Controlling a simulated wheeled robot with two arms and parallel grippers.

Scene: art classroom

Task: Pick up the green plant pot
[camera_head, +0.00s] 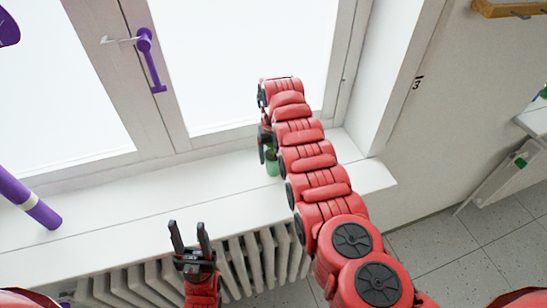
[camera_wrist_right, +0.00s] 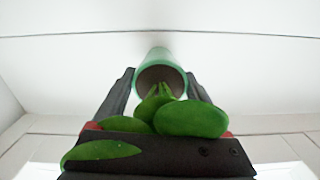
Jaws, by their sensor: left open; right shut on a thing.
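The green plant pot (camera_head: 272,164) is on or just above the white windowsill, partly hidden behind my right arm. In the right wrist view, the pot (camera_wrist_right: 158,55) shows its dark inside and the plant's broad green leaves (camera_wrist_right: 190,118), which lie across the gripper. My right gripper (camera_wrist_right: 158,82) is shut on the pot, a finger on either side; in the head view it is mostly hidden by the arm. I cannot tell whether the pot touches the sill. My left gripper (camera_head: 190,236) is open and empty, in front of the sill near the radiator.
The windowsill (camera_head: 120,222) is clear to the left of the pot. A window with a purple handle (camera_head: 148,60) stands behind it. A white radiator (camera_head: 255,262) is below the sill. A purple tube (camera_head: 28,200) shows at the left. The window recess wall is close on the right.

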